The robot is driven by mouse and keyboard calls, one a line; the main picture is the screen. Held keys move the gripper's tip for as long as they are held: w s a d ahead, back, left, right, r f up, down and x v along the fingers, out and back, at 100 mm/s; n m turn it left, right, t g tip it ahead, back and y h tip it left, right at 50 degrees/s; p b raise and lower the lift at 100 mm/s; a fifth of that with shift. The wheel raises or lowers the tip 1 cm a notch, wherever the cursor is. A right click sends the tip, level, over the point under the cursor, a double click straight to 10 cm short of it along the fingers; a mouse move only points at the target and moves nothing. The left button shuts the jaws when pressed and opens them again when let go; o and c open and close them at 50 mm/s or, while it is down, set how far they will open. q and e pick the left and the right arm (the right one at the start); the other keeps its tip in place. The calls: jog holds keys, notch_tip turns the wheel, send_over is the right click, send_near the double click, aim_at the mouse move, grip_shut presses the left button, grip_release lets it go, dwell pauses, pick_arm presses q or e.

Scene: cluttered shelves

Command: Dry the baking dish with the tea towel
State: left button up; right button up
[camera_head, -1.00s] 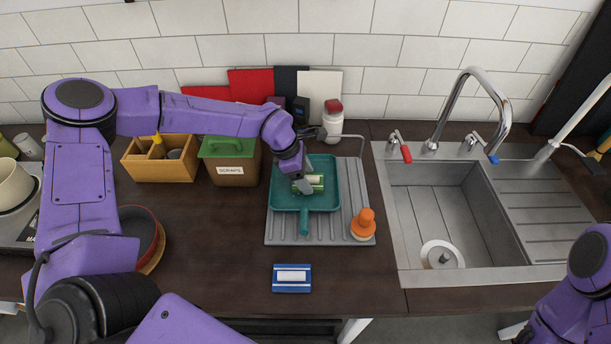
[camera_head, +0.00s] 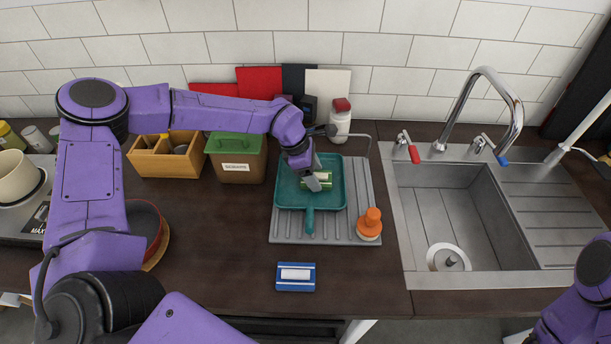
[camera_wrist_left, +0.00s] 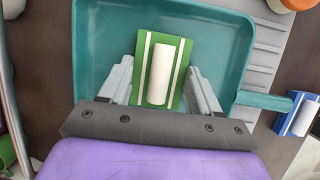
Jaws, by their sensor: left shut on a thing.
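The teal baking dish (camera_head: 285,196) lies on the grey draining mat with its handle toward me. It also fills much of the left wrist view (camera_wrist_left: 100,30). A folded green tea towel (camera_wrist_left: 146,45) with white stripes and a raised white middle is over the dish's floor; in the head view it is partly hidden by the fingers (camera_head: 326,176). My left gripper (camera_wrist_left: 162,90) is shut on the towel, one finger on each side, low inside the dish. Whether the towel touches the dish floor is hard to tell. Of my right arm only a link shows; its gripper is out of frame.
The draining mat (camera_head: 362,190) holds an orange-topped brush (camera_head: 370,224). A blue-and-white folded cloth (camera_head: 296,284) lies in front. The green-lidded scraps box (camera_head: 236,168) and wooden caddy (camera_head: 162,158) stand left. A red-capped jar (camera_head: 340,122) stands behind. The sink (camera_head: 450,215) is right.

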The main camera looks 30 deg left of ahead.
aim_at(300, 181)
pick_arm(q)
jog(key=shift+s+a+p, duration=0.15)
jog(key=shift+a+p, duration=0.1)
jog(key=shift+p, duration=0.05)
jog(key=shift+s+a+p, duration=0.3)
jog(key=shift+a+p, duration=0.05)
jog(key=shift+a, duration=0.25)
jog(key=shift+s+a+p, duration=0.3)
jog(key=shift+a+p, duration=0.05)
jog(key=shift+a, duration=0.2)
jog(key=shift+s+a+f, duration=0.1)
jog(key=shift+a, duration=0.25)
jog(key=shift+d, duration=0.1)
jog(key=shift+r+p, duration=0.45)
jog(key=shift+r, duration=0.15)
notch_tip(300, 181, up, 6)
jog(key=p, duration=0.4)
jog(key=shift+r, duration=0.1)
